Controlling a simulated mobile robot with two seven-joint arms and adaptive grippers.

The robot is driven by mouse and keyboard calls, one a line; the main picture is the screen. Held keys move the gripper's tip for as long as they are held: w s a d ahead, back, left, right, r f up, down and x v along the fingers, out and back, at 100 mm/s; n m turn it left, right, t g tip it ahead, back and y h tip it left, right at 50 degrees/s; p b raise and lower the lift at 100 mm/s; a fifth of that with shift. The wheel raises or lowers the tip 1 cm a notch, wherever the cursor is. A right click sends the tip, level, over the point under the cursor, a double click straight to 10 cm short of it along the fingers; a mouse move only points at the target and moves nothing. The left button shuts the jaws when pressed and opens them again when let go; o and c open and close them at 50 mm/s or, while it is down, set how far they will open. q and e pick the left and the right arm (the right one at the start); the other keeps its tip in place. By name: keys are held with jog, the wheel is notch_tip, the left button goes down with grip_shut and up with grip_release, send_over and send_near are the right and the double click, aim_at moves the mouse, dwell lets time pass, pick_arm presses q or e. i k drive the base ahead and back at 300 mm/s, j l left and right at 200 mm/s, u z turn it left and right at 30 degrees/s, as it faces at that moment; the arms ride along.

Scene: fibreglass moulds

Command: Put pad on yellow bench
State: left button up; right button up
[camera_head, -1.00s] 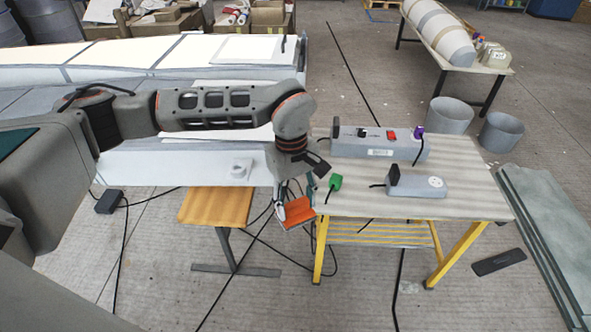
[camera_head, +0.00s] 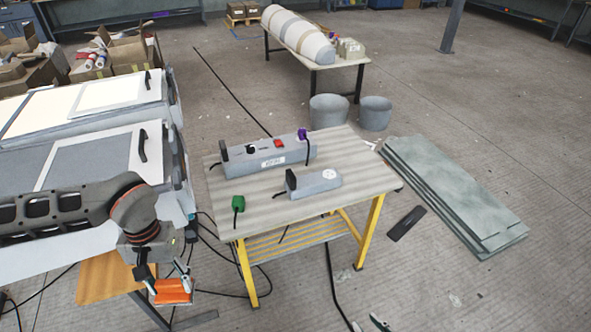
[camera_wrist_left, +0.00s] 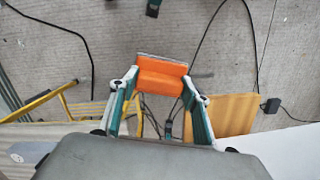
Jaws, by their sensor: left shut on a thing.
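The pad (camera_head: 172,291) is an orange block, held in my left gripper (camera_head: 168,281). The left wrist view shows the pad (camera_wrist_left: 161,76) between the two fingertips, with a grey layer along its far edge. My left gripper is shut on it, left of the yellow bench and apart from it. The yellow bench (camera_head: 300,212) has yellow legs and a striped grey-beige top. A small part of what looks like my right gripper (camera_head: 380,322) shows at the bottom edge of the head view; most of it is out of frame.
On the bench are a long grey power strip (camera_head: 270,160), a shorter one (camera_head: 315,185) and a green plug (camera_head: 238,203). The bench top's front right is bare. White moulds (camera_head: 95,145) and a wooden stool (camera_head: 105,276) stand left. Grey boards (camera_head: 450,195) lie right. Cables cross the floor.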

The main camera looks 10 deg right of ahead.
aim_at(345, 145)
jog(key=i+l+z, duration=0.25)
jog(key=i+l, duration=0.55)
jog(key=l, duration=0.4)
jog(key=i+l+z, duration=0.3)
jog(key=i+l, duration=0.65)
